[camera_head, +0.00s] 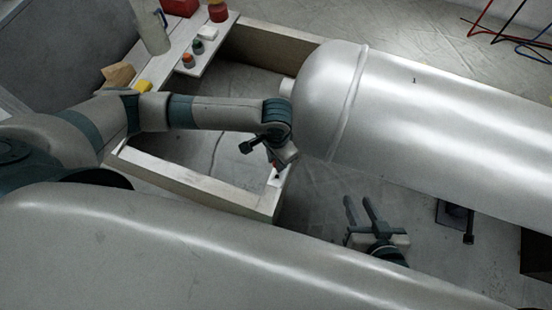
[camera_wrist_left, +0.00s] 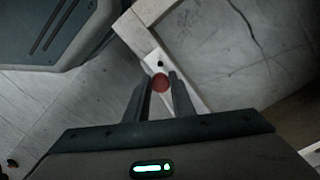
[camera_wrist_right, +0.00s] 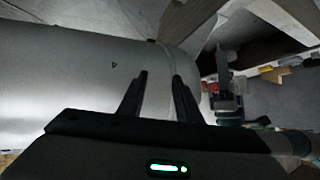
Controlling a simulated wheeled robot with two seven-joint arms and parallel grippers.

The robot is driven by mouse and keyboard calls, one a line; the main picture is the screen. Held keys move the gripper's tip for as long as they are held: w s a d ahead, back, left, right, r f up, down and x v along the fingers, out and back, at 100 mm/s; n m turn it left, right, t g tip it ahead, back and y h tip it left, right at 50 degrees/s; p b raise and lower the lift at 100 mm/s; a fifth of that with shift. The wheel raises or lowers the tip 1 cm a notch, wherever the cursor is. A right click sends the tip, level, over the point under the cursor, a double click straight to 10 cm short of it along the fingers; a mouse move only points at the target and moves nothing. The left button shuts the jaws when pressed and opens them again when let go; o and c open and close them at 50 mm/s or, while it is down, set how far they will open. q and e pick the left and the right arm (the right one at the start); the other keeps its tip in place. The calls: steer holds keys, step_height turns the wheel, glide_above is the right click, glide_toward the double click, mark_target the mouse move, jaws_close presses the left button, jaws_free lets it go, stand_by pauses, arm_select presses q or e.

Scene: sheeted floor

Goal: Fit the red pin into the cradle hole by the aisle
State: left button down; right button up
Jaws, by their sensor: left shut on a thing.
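My left gripper (camera_head: 277,165) is shut on the red pin, above the near right corner of the pale wooden cradle frame (camera_head: 195,184). In the left wrist view the round red end of the pin (camera_wrist_left: 160,83) shows between the fingers. Just beyond it lies a white plate with a small dark hole (camera_wrist_left: 160,64) at the frame's corner. I cannot tell the pin's height above the plate; its lower end is hidden. My right gripper (camera_head: 358,212) is open and empty between the two big grey tanks; its spread fingers (camera_wrist_right: 158,95) show in the right wrist view.
A big grey tank (camera_head: 430,120) lies at the upper right, another (camera_head: 180,250) along the front. A white shelf board (camera_head: 205,60) at the upper left carries several small coloured parts. Red, black and blue cables (camera_head: 500,35) lie at the far right.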

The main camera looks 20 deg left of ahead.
steer(key=shift+s+d, duration=0.1)
